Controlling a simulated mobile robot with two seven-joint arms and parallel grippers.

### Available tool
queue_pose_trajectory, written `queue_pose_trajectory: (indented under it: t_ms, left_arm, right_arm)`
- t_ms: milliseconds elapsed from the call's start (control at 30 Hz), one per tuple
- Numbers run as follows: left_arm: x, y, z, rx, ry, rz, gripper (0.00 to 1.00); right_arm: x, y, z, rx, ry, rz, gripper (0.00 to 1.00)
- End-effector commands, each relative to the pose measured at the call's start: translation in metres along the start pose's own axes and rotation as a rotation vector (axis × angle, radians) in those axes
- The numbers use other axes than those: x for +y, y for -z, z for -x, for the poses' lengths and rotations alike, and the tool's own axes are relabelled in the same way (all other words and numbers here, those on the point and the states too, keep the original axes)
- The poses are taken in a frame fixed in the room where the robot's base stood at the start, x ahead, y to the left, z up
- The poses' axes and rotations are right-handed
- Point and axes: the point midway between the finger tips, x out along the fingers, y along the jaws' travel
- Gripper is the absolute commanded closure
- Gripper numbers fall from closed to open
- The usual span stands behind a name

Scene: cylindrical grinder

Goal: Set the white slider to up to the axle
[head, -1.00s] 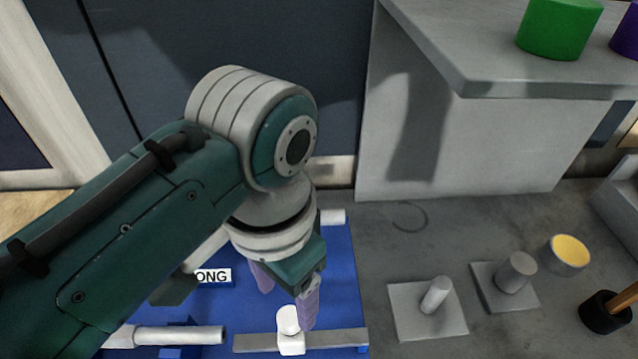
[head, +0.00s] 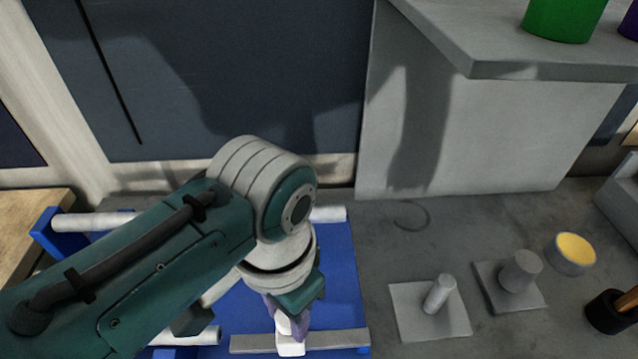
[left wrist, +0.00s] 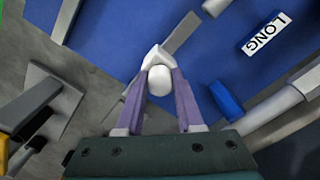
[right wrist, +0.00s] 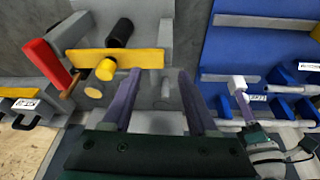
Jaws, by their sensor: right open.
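The white slider (head: 291,347) sits on a flat grey rail (head: 252,343) on the blue base (head: 338,262). My left gripper (head: 289,322) reaches down onto it. In the left wrist view, the two purple fingers of my left gripper (left wrist: 160,72) close around the rounded knob of the white slider (left wrist: 160,80). A pale horizontal rod (head: 95,222), possibly the axle, is partly hidden by my left arm. A shorter pale rod (head: 202,336) ends left of the slider. My right gripper (right wrist: 159,72) is open and empty in the right wrist view.
Two grey plates with pegs (head: 430,312) (head: 510,286) and a yellow-topped cup (head: 572,253) stand on the grey table to the right. A grey shelf (head: 520,55) overhangs at the back. A yellow bar (right wrist: 115,58) and red handle (right wrist: 47,62) lie beyond my right gripper.

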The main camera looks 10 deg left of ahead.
Motion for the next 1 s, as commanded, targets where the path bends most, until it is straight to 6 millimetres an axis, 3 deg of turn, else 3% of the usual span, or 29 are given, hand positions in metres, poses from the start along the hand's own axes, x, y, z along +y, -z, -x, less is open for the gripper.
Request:
queue_pose_trajectory:
  t_ms: [33, 300, 1000]
  left_arm:
    - [0.0001, 0.0, 0.0, 0.0, 0.0, 0.0, 0.72]
    - [0.0002, -0.0001, 0.0001, 0.0, -0.001, 0.0, 1.0]
    - [0.0003, -0.0001, 0.0002, -0.001, -0.001, 0.0, 1.0]
  right_arm:
    - [0.0, 0.0002, 0.0, 0.0, 0.0, 0.0, 0.41]
    - [0.0, 0.0003, 0.0001, 0.001, 0.0, 0.0, 0.41]
    - [0.0001, 0.0003, 0.0001, 0.001, 0.0, 0.001, 0.41]
